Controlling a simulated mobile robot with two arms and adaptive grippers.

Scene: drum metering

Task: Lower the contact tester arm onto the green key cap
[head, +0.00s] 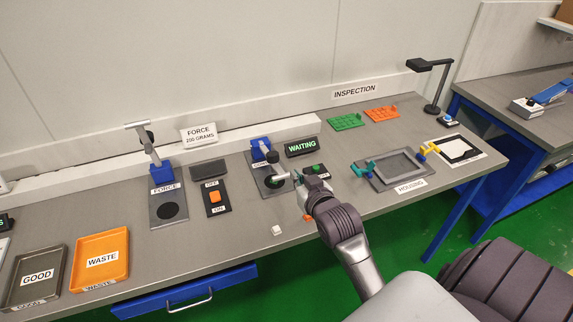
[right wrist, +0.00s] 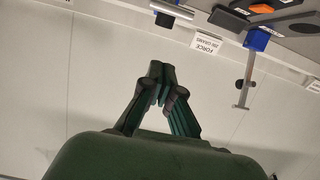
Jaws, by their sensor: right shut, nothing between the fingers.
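The contact tester (head: 260,145) has a blue head and a grey base plate near the middle of the bench. Its dark and silver arm reaches forward over the base, close to my right gripper (head: 299,181). Something green shows under the arm on the base; I cannot tell clearly whether it is the key cap or whether the arm touches it. In the right wrist view my right gripper (right wrist: 165,85) is shut and empty, with its fingertips together. A silver bar (right wrist: 172,9) shows beyond the fingers there. My left gripper is not in view.
The force tester (head: 162,172) stands left with its arm raised. A switch panel (head: 215,198) and WAITING sign (head: 302,147) flank the contact tester. A white cap (head: 277,230) lies near the front edge. The housing fixture (head: 395,168) is to the right; WASTE (head: 101,260) and GOOD (head: 37,279) trays are left.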

